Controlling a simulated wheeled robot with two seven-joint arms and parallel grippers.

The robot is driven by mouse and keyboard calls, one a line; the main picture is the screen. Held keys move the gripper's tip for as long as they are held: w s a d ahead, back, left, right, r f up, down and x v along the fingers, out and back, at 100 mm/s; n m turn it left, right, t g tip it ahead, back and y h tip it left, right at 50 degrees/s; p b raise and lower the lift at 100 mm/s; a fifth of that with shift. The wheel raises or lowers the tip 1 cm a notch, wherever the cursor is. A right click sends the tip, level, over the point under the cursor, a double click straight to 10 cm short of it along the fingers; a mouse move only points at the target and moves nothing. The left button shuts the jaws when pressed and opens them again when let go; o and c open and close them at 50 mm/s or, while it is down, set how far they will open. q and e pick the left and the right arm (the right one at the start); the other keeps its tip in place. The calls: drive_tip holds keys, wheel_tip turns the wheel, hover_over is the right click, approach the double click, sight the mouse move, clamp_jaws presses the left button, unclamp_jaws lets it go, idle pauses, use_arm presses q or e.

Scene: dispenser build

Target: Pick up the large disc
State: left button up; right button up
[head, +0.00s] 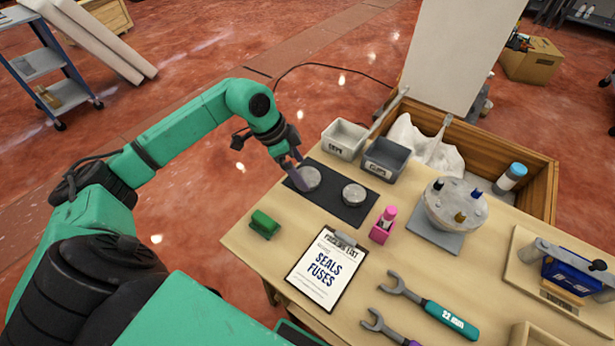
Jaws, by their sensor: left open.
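Two round grey metal discs lie on a dark mat (330,207) on the wooden table. The left disc (311,178) looks slightly larger, but its left side is partly hidden by my gripper. The right disc (354,194) lies a little apart from it, nearer the mat's right end. My left gripper (297,180) points down over the mat's left end, open, with its fingers at the left disc's left side. I cannot tell whether the fingers touch the disc or straddle it. My right gripper is not in view.
A white bin (344,138) and a grey bin (384,159) stand behind the mat. A round dispenser (452,207) stands right; wrenches (437,311) lie at the front.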

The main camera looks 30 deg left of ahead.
sight(307, 179)
use_arm(q)
drive_tip(key=x, duration=0.2)
drive_tip(key=shift+w+f, duration=0.15)
drive_tip(key=shift+f, duration=0.1)
drive_tip(key=shift+r, duration=0.1)
clamp_jaws()
drive_tip(key=shift+r, duration=0.1)
